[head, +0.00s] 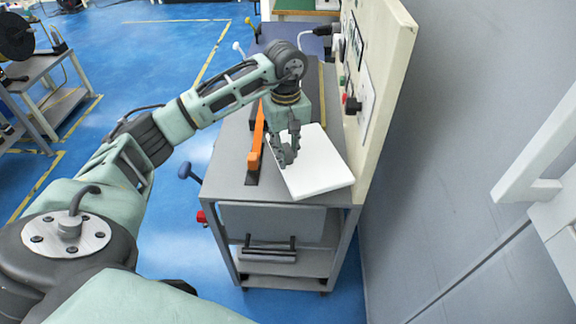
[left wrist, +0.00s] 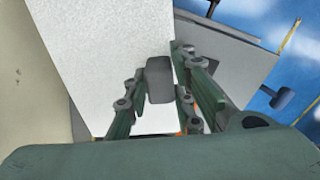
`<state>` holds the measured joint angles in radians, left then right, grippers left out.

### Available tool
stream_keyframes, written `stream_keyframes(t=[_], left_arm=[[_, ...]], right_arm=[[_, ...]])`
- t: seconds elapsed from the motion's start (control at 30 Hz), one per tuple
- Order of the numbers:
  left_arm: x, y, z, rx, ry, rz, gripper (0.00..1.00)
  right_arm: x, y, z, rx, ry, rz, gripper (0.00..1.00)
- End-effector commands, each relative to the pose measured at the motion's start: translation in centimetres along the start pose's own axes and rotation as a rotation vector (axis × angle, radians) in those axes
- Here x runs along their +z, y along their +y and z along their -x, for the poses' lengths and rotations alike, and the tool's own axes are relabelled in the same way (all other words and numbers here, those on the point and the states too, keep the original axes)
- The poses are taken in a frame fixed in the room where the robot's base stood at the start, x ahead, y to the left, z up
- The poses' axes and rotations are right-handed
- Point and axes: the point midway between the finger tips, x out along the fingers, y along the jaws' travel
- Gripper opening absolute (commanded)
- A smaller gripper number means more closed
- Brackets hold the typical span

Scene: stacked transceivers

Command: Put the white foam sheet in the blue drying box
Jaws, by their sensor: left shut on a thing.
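The white foam sheet (head: 318,170) is over the grey cart top in the head view, its near corner reaching the cart's front edge. I cannot tell whether it rests on the cart or is slightly raised. My left gripper (head: 287,156) points down at the sheet's left edge and is shut on it. In the left wrist view the sheet (left wrist: 100,60) fills the upper middle, with a dark finger pad over its face near the edge and the left gripper's fingers (left wrist: 165,95) on both sides of that edge. I cannot make out a blue drying box. My right gripper is not in view.
An orange bar (head: 256,138) lies on the cart top (head: 229,170) left of the sheet. A beige panel with switches (head: 380,70) stands along the cart's right side. Blue floor is open to the left.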

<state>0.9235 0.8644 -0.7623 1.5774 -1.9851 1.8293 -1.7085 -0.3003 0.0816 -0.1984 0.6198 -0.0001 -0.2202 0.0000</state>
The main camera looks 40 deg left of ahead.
Motion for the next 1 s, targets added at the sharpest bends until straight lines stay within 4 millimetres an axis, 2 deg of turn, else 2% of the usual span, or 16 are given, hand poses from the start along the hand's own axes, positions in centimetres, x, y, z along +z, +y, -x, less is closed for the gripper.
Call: stream_keyframes(t=[0.1,0.33,0.53,0.63,1.0], left_arm=[[0.0,-0.1,-1.8,0.0,-0.001,0.001,0.0],[0.1,-0.1,-3.9,0.0,-0.002,0.0,0.0],[0.1,-0.1,-7.2,0.0,-0.002,-0.001,0.0],[0.2,0.3,-7.5,0.002,-0.001,0.0,0.0],[0.1,0.3,-8.1,0.002,0.001,-0.001,0.0]], right_arm=[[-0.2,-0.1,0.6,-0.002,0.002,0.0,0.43],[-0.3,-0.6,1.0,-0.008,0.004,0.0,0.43],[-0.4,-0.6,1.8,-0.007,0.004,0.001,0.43],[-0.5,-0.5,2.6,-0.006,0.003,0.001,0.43],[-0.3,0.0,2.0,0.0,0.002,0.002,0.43]])
